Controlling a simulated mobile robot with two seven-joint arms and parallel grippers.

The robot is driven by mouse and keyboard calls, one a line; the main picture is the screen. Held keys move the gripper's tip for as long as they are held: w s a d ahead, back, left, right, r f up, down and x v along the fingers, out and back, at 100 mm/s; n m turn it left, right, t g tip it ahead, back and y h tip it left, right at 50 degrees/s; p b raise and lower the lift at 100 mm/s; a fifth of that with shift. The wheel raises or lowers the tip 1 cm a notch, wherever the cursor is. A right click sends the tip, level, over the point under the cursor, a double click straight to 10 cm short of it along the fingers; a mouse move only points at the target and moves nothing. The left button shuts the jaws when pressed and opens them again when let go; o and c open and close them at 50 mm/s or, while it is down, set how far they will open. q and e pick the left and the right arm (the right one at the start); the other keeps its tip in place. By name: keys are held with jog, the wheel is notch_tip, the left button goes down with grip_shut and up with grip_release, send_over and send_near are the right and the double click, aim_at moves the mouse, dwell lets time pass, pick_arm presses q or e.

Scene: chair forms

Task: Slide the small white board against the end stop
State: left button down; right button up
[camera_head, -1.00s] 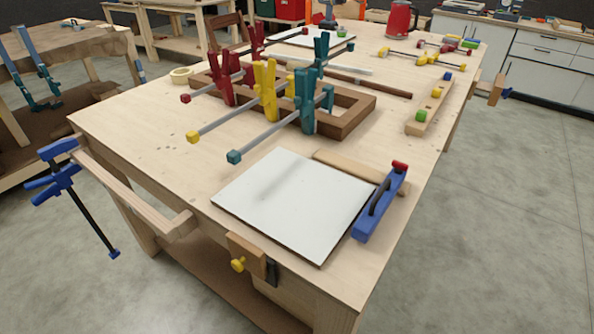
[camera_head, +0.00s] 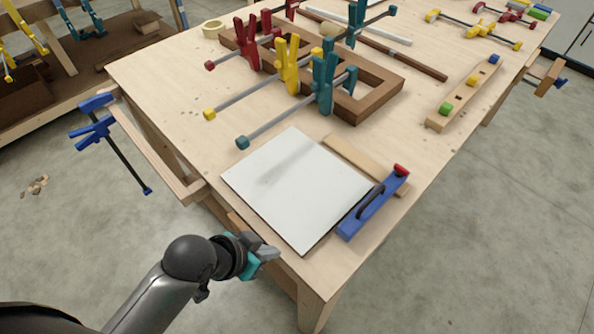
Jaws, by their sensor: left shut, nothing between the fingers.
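The white board (camera_head: 290,196) is a flat square panel lying near the front corner of the workbench. A light wooden strip (camera_head: 362,163) lies along its far right edge and may be the end stop. I cannot tell whether the two touch. A blue tool with a dark handle and a red end (camera_head: 358,219) lies at the board's right side, close to its edge. My left gripper (camera_head: 268,253) is shut and empty near the bench's front edge, just short of the board's near corner. My right gripper is not in view.
A brown wooden frame (camera_head: 385,98) with red, yellow and teal clamps (camera_head: 325,85) stands behind the board. A block with coloured pegs (camera_head: 464,92) lies at the right. A blue clamp (camera_head: 98,125) hangs at the left edge. Bare bench top (camera_head: 432,160) lies right of the strip.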

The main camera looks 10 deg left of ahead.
aim_at(298, 184)
pick_arm(q)
jog(key=w, duration=0.1)
jog(key=w+a+f+t+h, duration=0.1)
jog(key=w, duration=0.1)
jog(key=w+a+m+t+h, duration=0.1)
jog(key=w, duration=0.1)
jog(key=shift+f, duration=0.25)
jog(key=shift+t, duration=0.8)
jog(key=w+a, duration=0.3)
jog(key=a, duration=0.1)
jog(key=shift+w+a+r, duration=0.1)
jog(key=shift+w+a, duration=0.15)
jog(key=shift+w, duration=0.1)
jog(key=w+d, duration=0.2)
jog(key=w, duration=0.1)
jog(key=w+d, duration=0.2)
jog(key=w, duration=0.1)
jog(key=w+d+p, duration=0.1)
jog(key=w+d, duration=0.1)
jog(key=w, duration=0.1)
jog(key=shift+w+d, duration=0.2)
jog(key=shift+w, duration=0.15)
jog(key=shift+w+d+f, duration=0.15)
jog(key=shift+f, duration=0.5)
jog(key=shift+f+b, duration=0.15)
jog(key=shift+b, duration=0.3)
jog(key=shift+s+f, duration=0.1)
jog(key=shift+s, duration=0.1)
